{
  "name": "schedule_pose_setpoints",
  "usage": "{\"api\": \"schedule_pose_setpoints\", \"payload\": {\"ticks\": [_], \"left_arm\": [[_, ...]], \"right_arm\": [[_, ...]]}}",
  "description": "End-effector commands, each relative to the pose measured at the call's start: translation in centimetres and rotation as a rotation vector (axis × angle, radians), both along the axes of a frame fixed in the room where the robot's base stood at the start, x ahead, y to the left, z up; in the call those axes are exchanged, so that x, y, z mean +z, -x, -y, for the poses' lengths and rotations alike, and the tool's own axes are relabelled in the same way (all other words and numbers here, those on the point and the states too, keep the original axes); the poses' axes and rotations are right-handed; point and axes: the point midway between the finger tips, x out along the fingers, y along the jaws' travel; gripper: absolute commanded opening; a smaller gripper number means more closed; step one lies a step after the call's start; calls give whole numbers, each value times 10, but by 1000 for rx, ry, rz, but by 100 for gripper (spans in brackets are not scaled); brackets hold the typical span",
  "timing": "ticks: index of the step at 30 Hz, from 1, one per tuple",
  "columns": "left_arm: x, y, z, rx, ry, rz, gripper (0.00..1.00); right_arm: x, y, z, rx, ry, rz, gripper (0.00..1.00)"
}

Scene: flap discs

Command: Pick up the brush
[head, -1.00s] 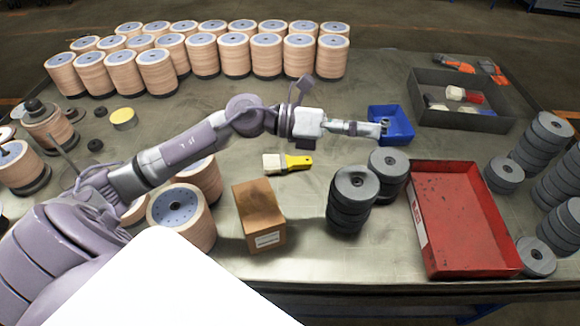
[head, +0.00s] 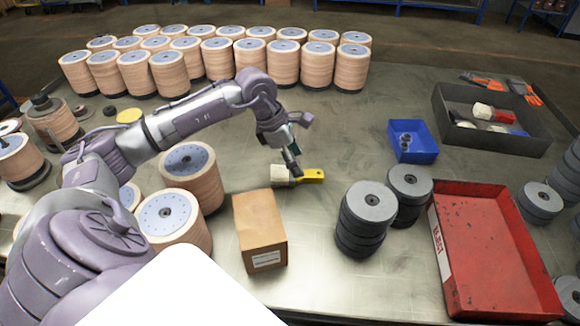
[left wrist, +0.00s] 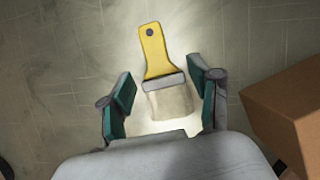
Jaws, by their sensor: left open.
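The brush (head: 312,176) lies flat on the metal table, with a yellow handle and pale bristles. My left gripper (head: 293,172) points down over it in the head view, hiding part of the brush near where handle and bristles meet. In the left wrist view the brush (left wrist: 158,62) has its handle pointing away and its bristles toward the gripper. My left gripper (left wrist: 164,97) is open there, one teal-padded finger on each side of the metal band and bristles, with gaps on both sides. My right gripper is not in view.
A cardboard box (head: 260,232) stands just in front of the brush. Stacks of grey discs (head: 364,212) and a red tray (head: 490,255) are to the right. A blue bin (head: 424,155) is behind right. Tan disc stacks (head: 168,73) line the back. Bare table lies around the brush.

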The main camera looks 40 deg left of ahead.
Motion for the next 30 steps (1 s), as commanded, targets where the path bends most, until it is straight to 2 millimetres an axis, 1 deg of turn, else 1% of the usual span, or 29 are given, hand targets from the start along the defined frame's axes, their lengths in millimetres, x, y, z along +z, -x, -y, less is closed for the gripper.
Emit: {"api": "schedule_pose_setpoints", "payload": {"ticks": [5,10,13,17,22,23,30], "left_arm": [[-10,-4,4,0,2,-1,62],[-32,-15,12,0,4,-3,62],[-44,-18,15,1,2,-1,62],[-51,-20,16,0,1,1,62],[-51,-20,16,0,1,1,62],[-51,-20,16,0,1,1,61],[-51,-20,16,0,1,1,21]], "right_arm": [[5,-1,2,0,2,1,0],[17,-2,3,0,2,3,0],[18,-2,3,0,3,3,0],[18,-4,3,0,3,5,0],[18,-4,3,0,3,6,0],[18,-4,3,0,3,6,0],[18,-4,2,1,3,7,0]]}}
